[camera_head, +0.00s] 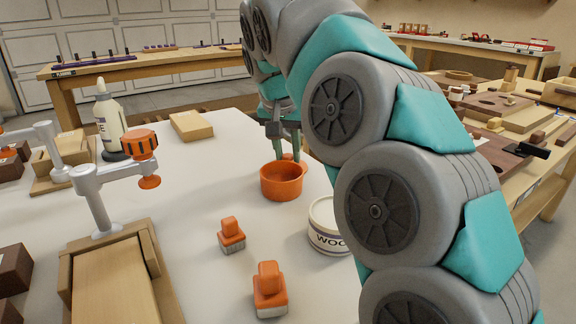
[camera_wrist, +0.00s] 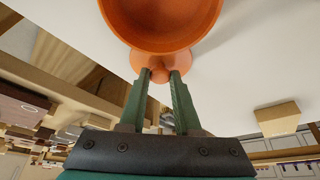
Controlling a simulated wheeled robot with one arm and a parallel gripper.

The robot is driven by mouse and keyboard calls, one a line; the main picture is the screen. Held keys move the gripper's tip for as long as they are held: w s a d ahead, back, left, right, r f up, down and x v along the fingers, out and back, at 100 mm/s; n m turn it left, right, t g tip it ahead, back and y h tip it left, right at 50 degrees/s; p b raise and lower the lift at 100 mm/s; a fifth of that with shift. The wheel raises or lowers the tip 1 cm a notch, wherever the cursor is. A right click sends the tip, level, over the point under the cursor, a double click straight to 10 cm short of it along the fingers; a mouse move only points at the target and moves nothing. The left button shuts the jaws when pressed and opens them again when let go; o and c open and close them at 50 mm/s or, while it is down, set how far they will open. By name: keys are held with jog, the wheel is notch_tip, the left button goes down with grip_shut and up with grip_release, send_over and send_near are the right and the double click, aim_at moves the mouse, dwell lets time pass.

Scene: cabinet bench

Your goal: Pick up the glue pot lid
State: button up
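My gripper (camera_head: 286,155) points down at an orange, round, open-topped pot-like piece (camera_head: 282,181) on the white table. In the wrist view its hollow orange bowl (camera_wrist: 160,22) fills the top, with a small orange knob (camera_wrist: 160,75) on the near side. My green fingers (camera_wrist: 161,78) are parted, one on each side of the knob, with narrow gaps seeming to show. A white tub (camera_head: 325,235) lettered "WOO" stands nearer, partly hidden by my arm. I cannot make out a separate lid; whether the orange piece is the lid is unclear.
A glue bottle (camera_head: 110,122), a clamp (camera_head: 95,195) and wooden blocks are at left. A wood block (camera_head: 191,126) lies behind. The white table (camera_head: 190,190) is clear left of the orange piece.

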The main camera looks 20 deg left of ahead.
grip_shut()
jog(key=shift+r, duration=0.2)
